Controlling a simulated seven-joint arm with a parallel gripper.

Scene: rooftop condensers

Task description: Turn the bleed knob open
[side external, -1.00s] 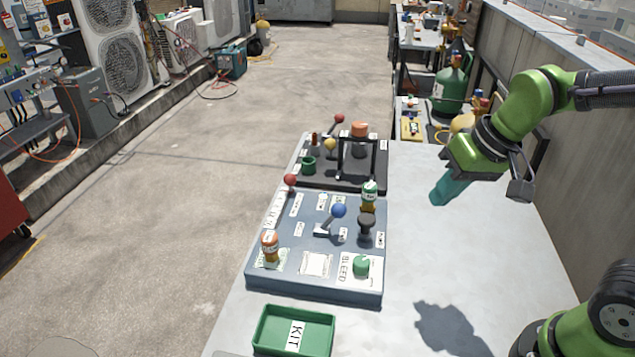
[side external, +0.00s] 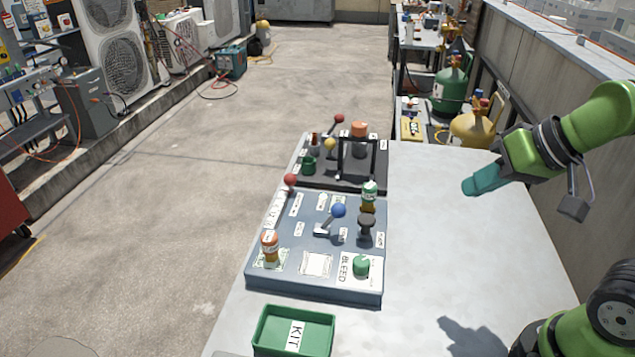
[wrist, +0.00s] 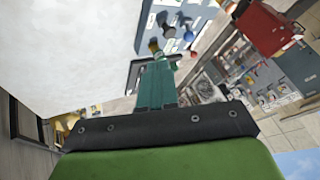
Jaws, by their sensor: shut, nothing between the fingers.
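The bleed knob (side external: 361,265) is a small green knob on a white plate marked BLEED, at the near right corner of the blue-grey panel (side external: 262,284). My gripper (side external: 468,187) has teal fingers that are shut and empty. It is in the air above the right part of the table, well up and to the right of the knob, pointing left. In the wrist view the shut fingers (wrist: 157,62) show in the middle, with part of the panel (wrist: 150,15) beyond them at the top. I cannot make out the bleed knob for certain there.
A blue-ball lever (side external: 339,211), a dark knob (side external: 366,222) and bottles share the panel. A dark board (side external: 318,180) with a black frame stands behind. A green KIT tray (side external: 265,340) is in front. The table (side external: 440,240) right of the panel is clear.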

